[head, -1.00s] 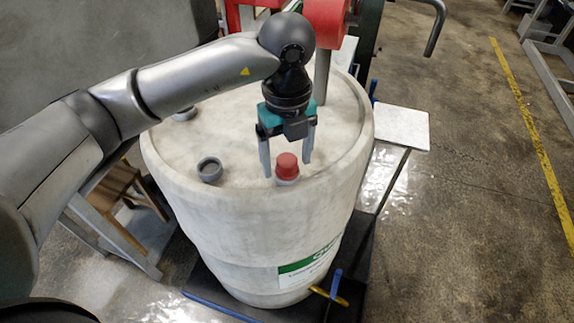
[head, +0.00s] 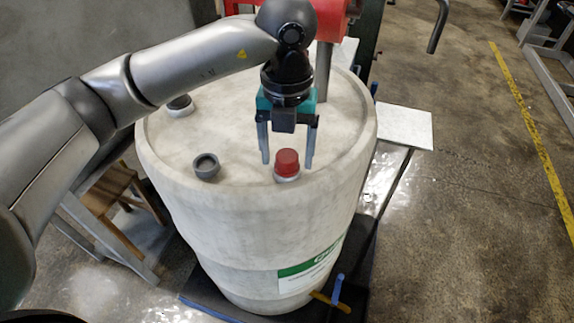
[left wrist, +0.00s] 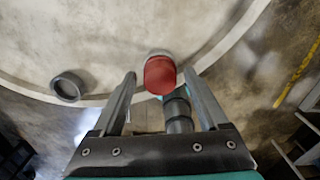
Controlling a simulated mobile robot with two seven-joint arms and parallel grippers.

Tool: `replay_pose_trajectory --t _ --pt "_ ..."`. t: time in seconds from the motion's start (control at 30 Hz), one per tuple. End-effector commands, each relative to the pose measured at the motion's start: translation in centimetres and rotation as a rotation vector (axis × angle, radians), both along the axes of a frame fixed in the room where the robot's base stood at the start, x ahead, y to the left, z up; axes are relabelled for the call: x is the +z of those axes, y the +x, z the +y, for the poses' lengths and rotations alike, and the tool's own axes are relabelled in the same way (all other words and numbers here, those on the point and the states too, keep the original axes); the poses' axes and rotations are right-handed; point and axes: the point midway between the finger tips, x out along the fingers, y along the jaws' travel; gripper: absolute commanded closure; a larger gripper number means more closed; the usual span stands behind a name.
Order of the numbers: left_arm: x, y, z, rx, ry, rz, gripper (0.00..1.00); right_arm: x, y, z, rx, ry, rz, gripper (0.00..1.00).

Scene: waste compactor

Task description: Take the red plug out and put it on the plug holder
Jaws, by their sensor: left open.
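The red plug (head: 287,162) sits upright in a light collar on top of the white drum (head: 250,215), near its front edge. My left gripper (head: 287,163) is open and empty, with its fingers pointing down around or just behind the plug in the head view. In the left wrist view the red plug (left wrist: 160,75) shows between and a little beyond the two fingertips, with no contact visible. A grey open cup-like ring (head: 206,167) stands on the drum left of the plug, and also shows in the left wrist view (left wrist: 68,86). I cannot tell whether it is the plug holder.
A dark cap (head: 180,106) sits at the drum's back left. Red machinery (head: 330,15) with a grey post stands behind the drum. A pale flat plate (head: 404,126) is at the right. A wooden stool (head: 115,195) is at the left. The floor on the right is open.

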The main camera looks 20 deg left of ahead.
Motion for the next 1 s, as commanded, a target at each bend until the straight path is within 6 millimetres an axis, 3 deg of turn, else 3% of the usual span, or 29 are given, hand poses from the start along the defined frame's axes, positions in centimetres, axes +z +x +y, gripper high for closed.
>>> replay_pose_trajectory --t 0.2,0.47,0.8,1.0 --pt "-0.3 0.0 0.0 -0.247 0.000 -0.002 0.23 -1.8 0.0 0.0 0.000 0.000 0.000 0.50" --pt "-0.2 0.0 0.0 -0.368 0.000 -0.001 0.23 -2.3 0.0 0.0 0.000 0.000 0.000 0.50" --pt "-0.3 0.0 0.0 -0.723 0.000 0.000 0.23 -4.4 0.0 0.0 0.000 0.000 0.000 0.50" --pt "-0.1 0.0 0.0 -0.804 0.000 -0.001 0.23 -4.7 0.0 0.0 0.000 0.000 0.000 0.50"
